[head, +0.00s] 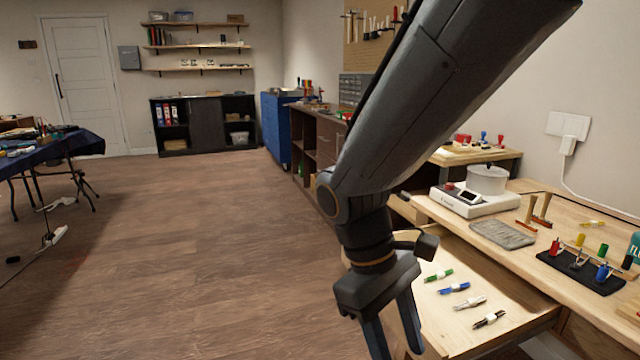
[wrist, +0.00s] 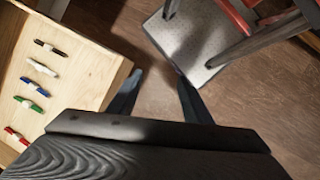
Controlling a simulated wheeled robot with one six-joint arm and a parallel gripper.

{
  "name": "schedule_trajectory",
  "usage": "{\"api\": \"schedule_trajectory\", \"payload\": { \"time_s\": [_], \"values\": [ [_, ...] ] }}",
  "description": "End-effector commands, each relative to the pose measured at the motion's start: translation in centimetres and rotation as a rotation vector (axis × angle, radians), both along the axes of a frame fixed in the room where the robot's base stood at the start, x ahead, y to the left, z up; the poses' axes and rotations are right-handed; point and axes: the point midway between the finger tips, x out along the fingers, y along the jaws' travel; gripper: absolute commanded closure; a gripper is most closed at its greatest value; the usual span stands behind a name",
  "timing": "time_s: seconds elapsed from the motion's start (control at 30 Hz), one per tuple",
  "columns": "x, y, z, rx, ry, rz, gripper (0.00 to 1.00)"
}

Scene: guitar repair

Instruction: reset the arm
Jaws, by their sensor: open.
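My gripper (head: 392,335) hangs at the lower middle of the head view, pointing down, beside the left edge of the pulled-out wooden drawer (head: 515,292). Its two fingers are apart with nothing between them. In the wrist view my gripper (wrist: 158,85) is also open and empty, above the brown floor. The drawer (wrist: 98,62) lies to its left there. My arm slants down from the top right of the head view, and its upper end is out of frame.
The drawer holds a green item (head: 438,275), a blue item (head: 454,288), a white item (head: 470,302) and a dark item (head: 489,319). The workbench (head: 450,215) bears a white device (head: 474,200) and a black tool mat (head: 582,272). Open floor (head: 200,240) lies left.

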Motion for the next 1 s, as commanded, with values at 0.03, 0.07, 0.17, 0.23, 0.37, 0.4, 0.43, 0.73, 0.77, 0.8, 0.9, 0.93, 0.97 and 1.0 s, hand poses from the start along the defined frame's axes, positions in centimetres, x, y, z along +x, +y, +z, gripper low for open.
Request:
{"api": "schedule_trajectory", "payload": {
  "time_s": [0.03, 0.07, 0.17, 0.23, 0.37, 0.4, 0.43, 0.73, 0.77, 0.8, 0.9, 0.93, 0.97, 1.0],
  "values": [
    [-0.5, 0.0, 0.4, 0.043, -0.038, -0.061, 0.55],
    [-0.8, 0.1, 0.6, 0.066, -0.056, -0.094, 0.55],
    [-1.4, 0.4, 0.9, 0.128, -0.109, -0.186, 0.55],
    [-1.6, 0.6, 1.2, 0.165, -0.140, -0.238, 0.55],
    [-2.0, 0.9, 1.6, 0.221, -0.191, -0.326, 0.55],
    [-2.1, 0.9, 1.7, 0.236, -0.205, -0.349, 0.55],
    [-2.1, 0.9, 1.8, 0.248, -0.215, -0.368, 0.55],
    [-2.4, 0.8, 3.3, 0.302, -0.272, -0.485, 0.55],
    [-2.3, 0.7, 3.5, 0.300, -0.273, -0.488, 0.55],
    [-2.3, 0.5, 3.7, 0.297, -0.275, -0.494, 0.55],
    [-2.2, -0.1, 4.3, 0.291, -0.277, -0.508, 0.55],
    [-2.2, -0.2, 4.5, 0.289, -0.278, -0.513, 0.55],
    [-2.1, -0.4, 4.8, 0.287, -0.280, -0.518, 0.55],
    [-2.1, -0.7, 5.0, 0.285, -0.282, -0.526, 0.55]
  ]
}}
